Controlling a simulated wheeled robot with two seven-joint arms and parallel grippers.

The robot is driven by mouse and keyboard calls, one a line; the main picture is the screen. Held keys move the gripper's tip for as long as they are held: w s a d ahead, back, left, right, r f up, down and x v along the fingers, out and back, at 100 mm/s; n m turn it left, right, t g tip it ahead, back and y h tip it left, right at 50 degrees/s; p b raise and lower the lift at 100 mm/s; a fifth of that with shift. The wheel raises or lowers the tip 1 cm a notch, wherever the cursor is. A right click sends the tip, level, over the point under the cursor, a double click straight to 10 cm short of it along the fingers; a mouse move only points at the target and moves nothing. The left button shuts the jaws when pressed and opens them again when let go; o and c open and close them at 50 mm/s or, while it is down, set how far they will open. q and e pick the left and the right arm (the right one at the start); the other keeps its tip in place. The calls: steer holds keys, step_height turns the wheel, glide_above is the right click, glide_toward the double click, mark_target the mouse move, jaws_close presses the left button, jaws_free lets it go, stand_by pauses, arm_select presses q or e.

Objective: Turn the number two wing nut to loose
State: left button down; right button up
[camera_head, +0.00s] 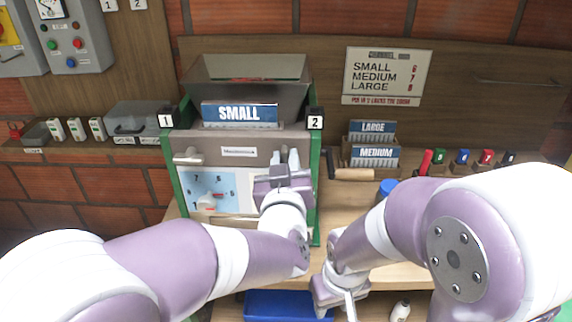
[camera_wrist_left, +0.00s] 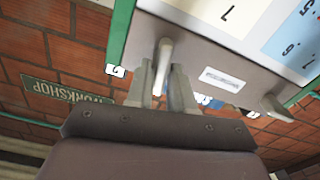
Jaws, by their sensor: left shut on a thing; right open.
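The pulper machine (camera_head: 225,145) has a green frame with tags 1 at its left and 2 (camera_head: 315,122) at its right. The number two wing nut is by the right tag, mostly hidden by my left gripper (camera_head: 287,160) in the head view. In the left wrist view, this grey wing nut (camera_wrist_left: 165,56) stands between the fingers of my left gripper (camera_wrist_left: 165,90), which is shut on it. The number one wing nut (camera_head: 187,157) sits free at the left and also shows in the left wrist view (camera_wrist_left: 274,106). My right gripper (camera_head: 342,296) is open, low at the bench front.
A dial (camera_head: 208,202) is on the machine front, with a SMALL sign (camera_head: 239,113) above. LARGE (camera_head: 372,130) and MEDIUM (camera_head: 375,155) plates stand to the right. A wooden-handled tool (camera_head: 353,174), a blue-capped bottle (camera_head: 388,187) and coloured markers (camera_head: 462,158) are on the bench.

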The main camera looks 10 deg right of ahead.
arm_select(q)
steer(key=n+b, duration=0.5)
steer(key=f+n+b, duration=0.1)
steer(key=n+b, duration=0.2)
steer(key=shift+w+a+n+b, duration=0.1)
steer(key=shift+a+n+b, duration=0.15)
steer(key=shift+n+b, duration=0.1)
steer(key=n+b, duration=0.3)
steer(key=n, duration=0.1)
steer(key=shift+b, duration=0.3)
steer(key=shift+r+n+b, duration=0.1)
steer(key=shift+n+b, duration=0.8)
steer(key=shift+n, duration=0.55)
steer(key=c, duration=1)
jaws_free()
steer(key=shift+c, duration=0.2)
